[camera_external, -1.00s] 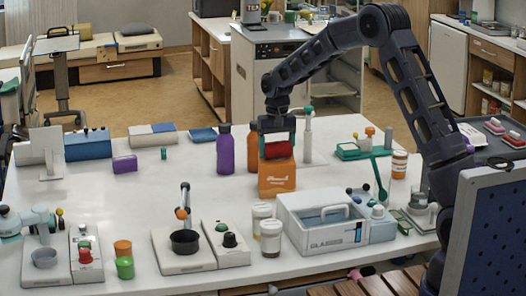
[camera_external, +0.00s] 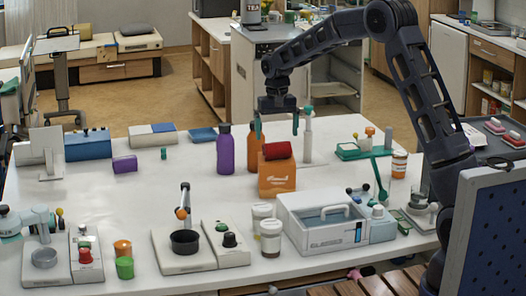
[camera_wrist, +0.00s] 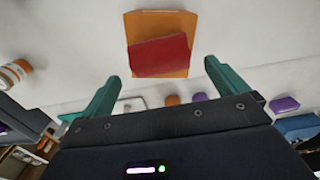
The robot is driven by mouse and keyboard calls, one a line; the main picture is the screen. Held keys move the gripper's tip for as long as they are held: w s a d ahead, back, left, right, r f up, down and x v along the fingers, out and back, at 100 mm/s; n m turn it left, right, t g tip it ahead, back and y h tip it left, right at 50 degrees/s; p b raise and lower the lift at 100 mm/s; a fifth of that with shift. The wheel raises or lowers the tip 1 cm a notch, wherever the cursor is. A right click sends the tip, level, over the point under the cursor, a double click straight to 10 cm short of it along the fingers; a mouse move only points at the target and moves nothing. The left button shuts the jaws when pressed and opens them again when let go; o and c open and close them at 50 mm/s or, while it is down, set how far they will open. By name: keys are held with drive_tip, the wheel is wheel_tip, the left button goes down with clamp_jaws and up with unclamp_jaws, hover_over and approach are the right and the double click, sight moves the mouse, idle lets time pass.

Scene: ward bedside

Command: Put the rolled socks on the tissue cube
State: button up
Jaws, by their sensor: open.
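The rolled socks (camera_external: 278,150) are a dark red roll lying on top of the orange tissue cube (camera_external: 277,181). In the wrist view the red roll (camera_wrist: 160,55) rests across the orange top of the cube (camera_wrist: 150,24), slightly tilted to its edges. My gripper (camera_external: 276,128) is open and empty above the roll, its green fingers spread to either side. In the wrist view its two fingertips (camera_wrist: 162,73) are apart, with the roll beyond them and not touched.
An orange bottle (camera_external: 254,152) and a purple bottle (camera_external: 224,152) stand behind and left of the cube. A white dispenser (camera_external: 308,140) stands close behind right. A white bath box (camera_external: 320,222) and jars (camera_external: 270,238) are in front.

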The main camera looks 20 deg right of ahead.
sight(278, 141)
wheel_tip(278, 141, up, 6)
drive_tip(key=shift+f, duration=0.1)
drive_tip(key=s+d+r+t, duration=0.1)
drive_tip(key=s+d+r, duration=0.6)
drive_tip(key=s+d, duration=0.3)
drive_tip(key=s+d+r+t, duration=0.1)
drive_tip(key=s+d+r, duration=0.65)
drive_tip(key=s, duration=0.45)
drive_tip(key=s+d+f+t, duration=0.1)
drive_tip(key=s+d, duration=0.2)
drive_tip(key=s, duration=0.5)
drive_tip(key=s+d+f, duration=0.2)
drive_tip(key=s+d, duration=0.1)
drive_tip(key=s, duration=0.5)
drive_tip(key=s+d+f+t, duration=0.1)
drive_tip(key=s+d+f, duration=0.1)
drive_tip(key=s, duration=0.7)
drive_tip(key=shift+d+t, duration=0.3)
drive_tip(key=shift+d, duration=0.45)
